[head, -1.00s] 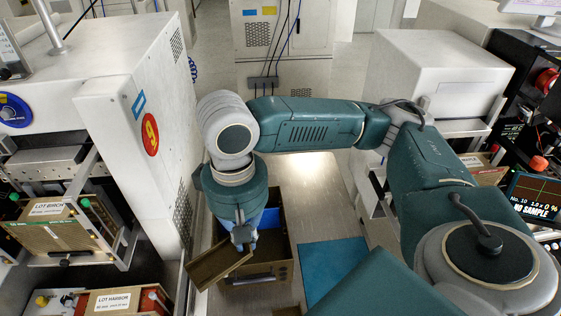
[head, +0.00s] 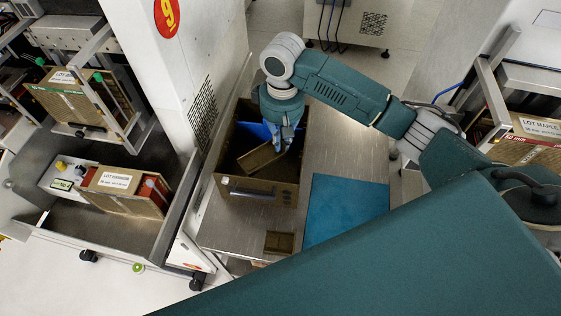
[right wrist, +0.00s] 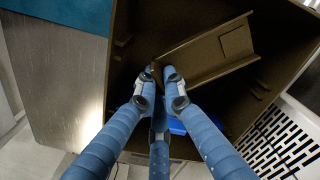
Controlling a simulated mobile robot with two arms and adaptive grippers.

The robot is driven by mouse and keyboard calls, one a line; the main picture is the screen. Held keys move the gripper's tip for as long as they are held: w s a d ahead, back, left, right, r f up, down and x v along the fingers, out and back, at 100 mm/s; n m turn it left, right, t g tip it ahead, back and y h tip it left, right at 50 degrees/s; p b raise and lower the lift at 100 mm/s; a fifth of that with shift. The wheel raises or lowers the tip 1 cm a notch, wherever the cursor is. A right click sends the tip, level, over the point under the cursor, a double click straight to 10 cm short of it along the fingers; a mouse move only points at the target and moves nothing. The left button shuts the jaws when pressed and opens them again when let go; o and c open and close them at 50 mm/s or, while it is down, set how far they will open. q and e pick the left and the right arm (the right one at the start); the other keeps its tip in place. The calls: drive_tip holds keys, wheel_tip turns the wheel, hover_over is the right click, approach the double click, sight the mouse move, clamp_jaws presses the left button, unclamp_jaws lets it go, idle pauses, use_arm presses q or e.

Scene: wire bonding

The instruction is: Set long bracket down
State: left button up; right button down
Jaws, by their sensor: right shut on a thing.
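The long bracket (head: 261,159) is a dark brown channel-shaped piece. My right gripper (head: 284,146) is shut on one end of it. The bracket lies tilted within the opening of a brown open-topped bin (head: 285,192). In the right wrist view the blue fingers (right wrist: 160,80) close on the near end of the bracket (right wrist: 205,52), which extends to the upper right inside the bin's outline (right wrist: 123,90). I cannot tell whether the bracket touches the bin floor. My left gripper is not in view.
The bin stands on a metal bench (head: 222,228) beside a blue mat (head: 340,208). A small brown tray (head: 279,242) lies near the bench's front edge. Something blue (head: 256,130) is in the bin. A tall white cabinet (head: 170,75) rises at the left.

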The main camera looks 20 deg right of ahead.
hover_over(281, 169)
wheel_tip(281, 169, down, 5)
drive_tip(key=shift+f, duration=0.1)
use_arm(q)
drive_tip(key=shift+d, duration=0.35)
use_arm(e)
drive_tip(key=shift+f, duration=2.45)
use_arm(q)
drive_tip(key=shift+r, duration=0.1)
use_arm(e)
drive_tip(key=shift+f, duration=0.15)
drive_tip(key=c, duration=1.9)
unclamp_jaws()
drive_tip(key=shift+o, duration=0.2)
wheel_tip(281, 169, up, 12)
drive_tip(key=shift+r, duration=0.2)
drive_tip(key=shift+d, duration=0.1)
